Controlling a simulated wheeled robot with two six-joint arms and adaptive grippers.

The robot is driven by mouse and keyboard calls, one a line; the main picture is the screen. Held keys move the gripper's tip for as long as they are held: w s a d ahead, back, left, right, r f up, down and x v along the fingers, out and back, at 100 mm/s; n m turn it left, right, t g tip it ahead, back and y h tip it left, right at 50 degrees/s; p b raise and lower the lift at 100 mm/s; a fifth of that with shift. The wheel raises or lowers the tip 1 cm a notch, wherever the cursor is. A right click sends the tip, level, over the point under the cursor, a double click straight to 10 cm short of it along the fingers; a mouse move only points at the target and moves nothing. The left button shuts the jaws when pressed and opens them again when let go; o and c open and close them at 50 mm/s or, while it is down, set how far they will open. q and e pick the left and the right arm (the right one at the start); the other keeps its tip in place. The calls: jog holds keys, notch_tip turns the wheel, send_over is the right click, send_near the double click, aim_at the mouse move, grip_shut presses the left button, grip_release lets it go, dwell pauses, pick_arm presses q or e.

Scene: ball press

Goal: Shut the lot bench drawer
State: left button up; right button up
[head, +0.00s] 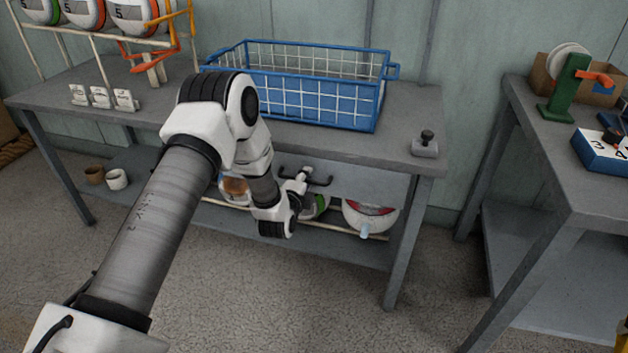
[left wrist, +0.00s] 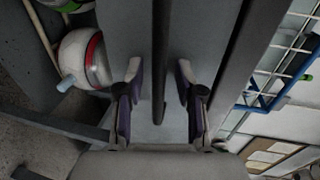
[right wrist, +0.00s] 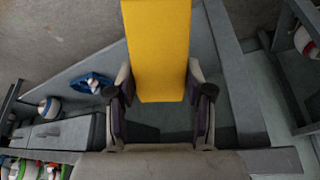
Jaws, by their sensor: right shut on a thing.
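The lot bench (head: 412,112) has a grey drawer front (head: 345,178) under its top, with a dark bar handle (head: 320,181). How far the drawer stands out is hard to tell. My left gripper (head: 297,184) is at the handle's left part. In the left wrist view its fingers (left wrist: 159,88) are apart, with the dark handle bar (left wrist: 160,50) running between them and a gap on each side. In the right wrist view my right gripper (right wrist: 160,92) is shut on a yellow block (right wrist: 158,45).
A blue wire basket (head: 345,103) and a grey stamp-like piece (head: 425,148) stand on the bench top. Balls, one red and white (head: 370,216), lie on the lower shelf. A second bench (head: 540,130) stands at the right, with floor between.

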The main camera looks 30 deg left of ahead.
pick_arm(q)
jog(key=v, duration=1.2)
jog(key=shift+a, duration=0.1)
jog(key=x, duration=1.1)
jog(key=shift+w+f, duration=0.2)
jog(key=shift+w, duration=0.1)
jog(key=shift+f+v, duration=0.2)
jog(key=shift+v, duration=1.2)
jog(key=shift+f+v, duration=0.15)
jog(key=shift+v, duration=1.25)
